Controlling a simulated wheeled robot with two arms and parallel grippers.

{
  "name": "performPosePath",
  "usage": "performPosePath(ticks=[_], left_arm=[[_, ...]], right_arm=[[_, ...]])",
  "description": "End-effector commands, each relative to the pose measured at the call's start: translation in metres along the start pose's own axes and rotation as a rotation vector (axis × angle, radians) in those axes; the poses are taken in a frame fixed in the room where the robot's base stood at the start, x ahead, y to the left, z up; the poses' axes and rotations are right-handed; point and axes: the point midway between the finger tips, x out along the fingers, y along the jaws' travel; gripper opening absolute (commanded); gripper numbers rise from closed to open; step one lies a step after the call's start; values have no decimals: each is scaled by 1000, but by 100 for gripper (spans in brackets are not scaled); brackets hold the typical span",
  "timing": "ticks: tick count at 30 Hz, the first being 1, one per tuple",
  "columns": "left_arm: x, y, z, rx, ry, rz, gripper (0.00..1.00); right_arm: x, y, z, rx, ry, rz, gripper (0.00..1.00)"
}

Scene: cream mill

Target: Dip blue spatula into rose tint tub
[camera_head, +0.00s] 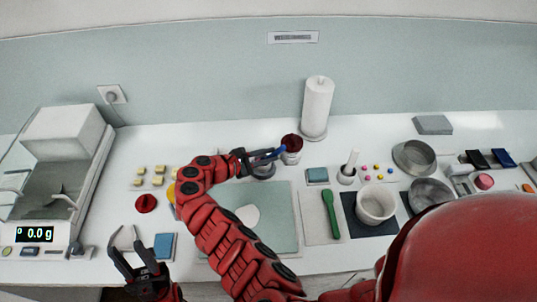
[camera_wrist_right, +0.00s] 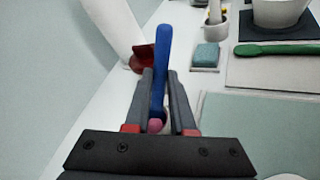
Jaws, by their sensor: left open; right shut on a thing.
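My right gripper (camera_head: 250,163) is shut on the blue spatula (camera_head: 268,155), which also shows upright between the fingers in the right wrist view (camera_wrist_right: 161,65). A small tub with a dark red top (camera_head: 291,143) stands just right of the spatula; the dark red part also shows beyond the fingers in the right wrist view (camera_wrist_right: 145,58). A pink rounded patch (camera_wrist_right: 155,125) shows low between the fingers; I cannot tell whether it is tint or part of something else. Whether the spatula touches a tub is unclear. My left gripper (camera_head: 127,258) is open and empty at lower left.
A white paper roll (camera_head: 317,105) stands behind the red-topped tub. A red disc (camera_head: 146,203) and small yellow blocks lie left. A green spatula (camera_head: 331,214), white mortar (camera_head: 375,204) and metal bowls are right. A scale (camera_head: 38,234) fills the far left.

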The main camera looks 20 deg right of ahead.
Motion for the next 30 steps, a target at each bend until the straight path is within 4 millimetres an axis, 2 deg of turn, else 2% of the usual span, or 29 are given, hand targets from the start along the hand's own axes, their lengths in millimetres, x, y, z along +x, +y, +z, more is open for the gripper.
performPosePath(ticks=[8, 30], left_arm=[[5, 0, -1, 0, 0, 0, 41], [62, -3, -10, 0, 0, 0, 41]], right_arm=[[-2, 2, 4, 0, 0, 0, 0], [-18, 26, 52, -2, 0, 0, 0]])
